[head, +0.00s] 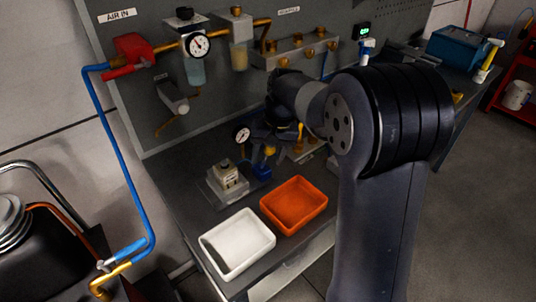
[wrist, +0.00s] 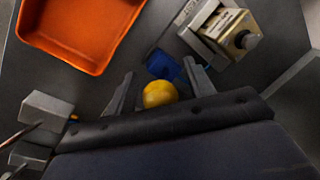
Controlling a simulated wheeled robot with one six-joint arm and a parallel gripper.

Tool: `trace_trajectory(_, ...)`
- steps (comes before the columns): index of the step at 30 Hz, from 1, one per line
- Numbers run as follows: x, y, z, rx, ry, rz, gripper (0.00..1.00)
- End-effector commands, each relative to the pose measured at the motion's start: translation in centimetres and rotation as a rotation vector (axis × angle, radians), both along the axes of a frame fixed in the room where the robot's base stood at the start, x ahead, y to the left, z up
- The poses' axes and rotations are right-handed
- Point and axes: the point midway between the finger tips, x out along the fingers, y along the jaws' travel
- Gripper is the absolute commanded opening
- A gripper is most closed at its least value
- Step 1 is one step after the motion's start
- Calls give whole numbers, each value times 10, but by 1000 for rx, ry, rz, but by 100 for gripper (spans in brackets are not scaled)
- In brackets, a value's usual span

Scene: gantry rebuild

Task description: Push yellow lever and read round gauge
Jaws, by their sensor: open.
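A yellow rounded knob (wrist: 160,93), which looks like the end of the yellow lever, shows between the fingers of my gripper (wrist: 161,82) in the wrist view. The fingers are apart, on either side of it; I cannot tell whether either touches it. A blue part (wrist: 163,65) lies just beyond the knob. In the head view the yellow knob (head: 270,151) shows below my dark gripper (head: 262,140), partly hidden by it. A round white gauge (head: 241,133) stands just left of the gripper. Another round gauge (head: 198,44) is on the panel's regulator. Their readings are too small to tell.
An orange tray (head: 293,204) and a white tray (head: 237,243) stand at the bench's front. A beige block in a grey holder (head: 227,181) is left of the gripper. Brass fittings and a manifold (head: 295,49) jut from the panel behind. A blue hose (head: 122,160) hangs at left.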

Motion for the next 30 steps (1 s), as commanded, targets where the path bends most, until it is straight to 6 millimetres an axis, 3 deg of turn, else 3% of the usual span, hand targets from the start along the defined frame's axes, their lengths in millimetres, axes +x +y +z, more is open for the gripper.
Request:
trace_trajectory(5,0,0,0,0,1,0,49)
trace_trajectory(23,0,0,0,0,1,0,0)
trace_trajectory(30,0,0,1,-1,2,0,0)
